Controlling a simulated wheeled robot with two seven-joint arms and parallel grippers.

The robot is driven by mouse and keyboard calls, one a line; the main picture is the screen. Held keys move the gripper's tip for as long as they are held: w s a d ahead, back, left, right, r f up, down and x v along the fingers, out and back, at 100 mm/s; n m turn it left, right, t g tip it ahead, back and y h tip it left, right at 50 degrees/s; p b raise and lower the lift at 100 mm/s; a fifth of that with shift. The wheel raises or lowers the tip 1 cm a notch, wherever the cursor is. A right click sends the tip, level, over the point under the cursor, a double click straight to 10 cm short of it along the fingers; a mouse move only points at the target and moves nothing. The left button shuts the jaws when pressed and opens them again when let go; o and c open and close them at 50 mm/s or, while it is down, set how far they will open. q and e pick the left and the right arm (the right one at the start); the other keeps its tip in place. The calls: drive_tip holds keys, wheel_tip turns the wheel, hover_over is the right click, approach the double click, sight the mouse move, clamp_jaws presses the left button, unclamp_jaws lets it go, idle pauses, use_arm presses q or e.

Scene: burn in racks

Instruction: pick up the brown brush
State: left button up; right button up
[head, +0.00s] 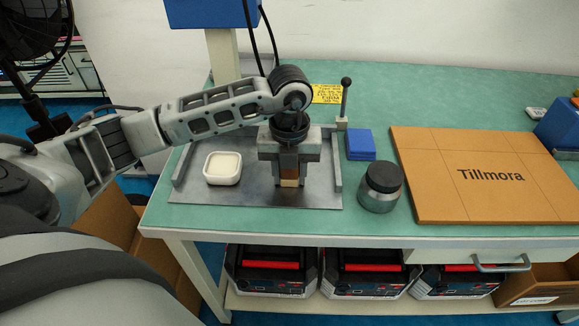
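The brown brush (290,173) is mostly hidden by my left gripper; a dark brown part and a lighter tan lower end show between the fingers. My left gripper (289,181) points down over the grey metal plate (235,197). Its fingers stand close on both sides of the brush, with no clear gap visible, so it looks shut on it. The brush is at or just above the plate; I cannot tell whether it touches. My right gripper is not in view.
A white square dish (222,168) sits left on the plate. A dark-lidded grey jar (380,187) stands just right of the plate.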

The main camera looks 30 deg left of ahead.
use_arm(q)
drive_tip(key=c, duration=0.3)
drive_tip(key=shift+r, duration=0.15)
drive_tip(key=shift+r, duration=0.3)
wheel_tip(320, 180, up, 2)
drive_tip(key=shift+r, duration=0.1)
drive_tip(key=s+d+r+p, duration=0.1)
drive_tip(key=s+d+r, duration=0.7)
drive_tip(key=d+r, duration=0.2)
drive_tip(key=shift+s+d, duration=0.3)
drive_tip(key=shift+d, duration=0.3)
drive_tip(key=shift+w, duration=0.1)
